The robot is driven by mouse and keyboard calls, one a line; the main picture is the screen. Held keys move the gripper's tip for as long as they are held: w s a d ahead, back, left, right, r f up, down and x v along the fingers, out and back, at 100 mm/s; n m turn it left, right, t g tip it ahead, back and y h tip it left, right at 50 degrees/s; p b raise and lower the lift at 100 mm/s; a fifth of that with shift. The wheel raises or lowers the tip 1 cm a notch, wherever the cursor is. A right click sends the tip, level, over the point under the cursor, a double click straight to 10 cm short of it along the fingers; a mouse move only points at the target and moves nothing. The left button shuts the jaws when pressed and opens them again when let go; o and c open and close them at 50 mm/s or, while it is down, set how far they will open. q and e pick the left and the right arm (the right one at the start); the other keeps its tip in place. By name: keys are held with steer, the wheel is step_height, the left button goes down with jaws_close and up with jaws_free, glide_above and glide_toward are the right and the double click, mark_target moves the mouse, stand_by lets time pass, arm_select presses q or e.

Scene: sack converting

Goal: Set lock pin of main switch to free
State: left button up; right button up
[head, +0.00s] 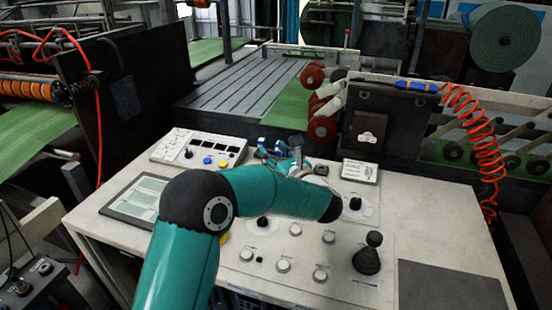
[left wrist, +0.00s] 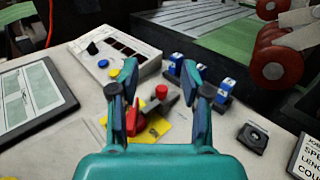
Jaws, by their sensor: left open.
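In the left wrist view, the main switch is likely the red handle (left wrist: 134,117) on a yellow plate (left wrist: 152,131). A small red knob (left wrist: 161,91) and a dark bar stand beside it; I cannot tell surely which part is the lock pin or how it is set. My left gripper (left wrist: 160,92) is open and empty, its two fingers framing the red parts from above; contact cannot be made out. In the head view my left gripper (head: 282,157) is over the back of the console, and my own arm hides the switch. My right gripper is in neither view.
Several small blue-topped parts (left wrist: 227,88) stand near the right finger. A panel with buttons (head: 205,148) and a tablet (head: 137,196) lie to the left. Knobs and a black joystick (head: 369,255) stand on the console front. A dark machine housing (head: 385,130) rises behind.

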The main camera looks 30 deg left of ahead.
arm_select(q)
steer(key=f, duration=0.2)
steer(key=f+p, duration=0.1)
steer(key=f, duration=0.2)
steer(key=w+f, duration=0.1)
steer(key=f, duration=0.2)
steer(key=shift+a, duration=0.15)
steer(key=p+x, duration=0.2)
steer(key=x, duration=0.5)
steer(key=shift+r, duration=0.1)
jaws_close()
